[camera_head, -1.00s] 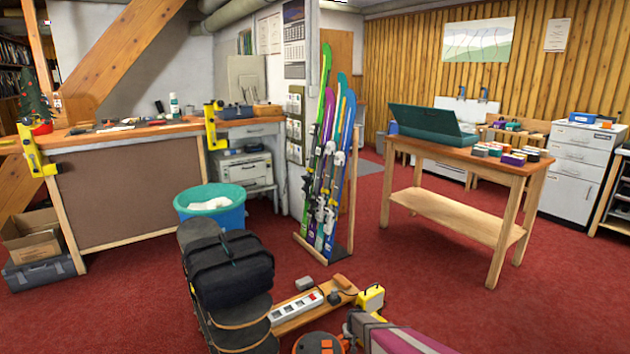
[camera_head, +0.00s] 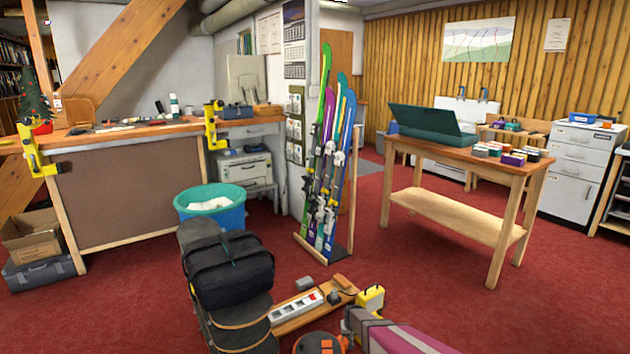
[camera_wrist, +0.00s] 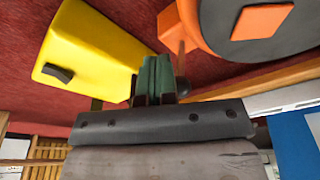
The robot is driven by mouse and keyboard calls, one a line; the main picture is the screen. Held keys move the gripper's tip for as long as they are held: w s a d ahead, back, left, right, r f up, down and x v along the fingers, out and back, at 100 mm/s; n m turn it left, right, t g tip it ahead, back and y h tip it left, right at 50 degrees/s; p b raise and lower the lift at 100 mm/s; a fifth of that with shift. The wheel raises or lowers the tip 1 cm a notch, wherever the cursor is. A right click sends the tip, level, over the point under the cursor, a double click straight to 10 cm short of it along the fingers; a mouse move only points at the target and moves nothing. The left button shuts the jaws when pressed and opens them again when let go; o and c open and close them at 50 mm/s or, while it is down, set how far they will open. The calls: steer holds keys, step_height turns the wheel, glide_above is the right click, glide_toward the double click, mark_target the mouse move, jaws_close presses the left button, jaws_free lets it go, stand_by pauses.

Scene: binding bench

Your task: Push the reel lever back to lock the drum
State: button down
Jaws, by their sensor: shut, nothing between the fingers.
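The orange drum of the reel (camera_head: 318,343) is at the bottom edge of the head view, partly cut off. In the head view my gripper (camera_head: 351,322) is just right of the drum.
A yellow box (camera_wrist: 85,48) is close on the left of my fingers; it also shows in the head view (camera_head: 371,299). A white power strip (camera_head: 297,306) lies on a wooden board behind the drum. A black bag (camera_head: 230,270) is to the left. Red carpet is open beyond.

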steer(key=shift+w+a+r, duration=0.2)
steer(key=shift+w+a, duration=0.15)
steer(key=shift+w, duration=0.15)
steer(key=shift+w+a, duration=0.1)
steer(key=shift+w, duration=0.05)
step_height(320, 180, up, 8)
steer(key=s+d, duration=0.2)
steer(key=s, duration=0.1)
stand_by(1.8)
steer(key=s+r+g, duration=0.1)
steer(key=s+r, duration=1.1)
steer(key=r, duration=0.5)
steer(key=s+d+r+g, duration=0.1)
steer(key=s+r, duration=1.1)
steer(key=r, duration=0.5)
steer(key=shift+s+d+m, duration=0.15)
steer(key=shift+d+m, duration=0.1)
steer(key=shift+m, duration=0.15)
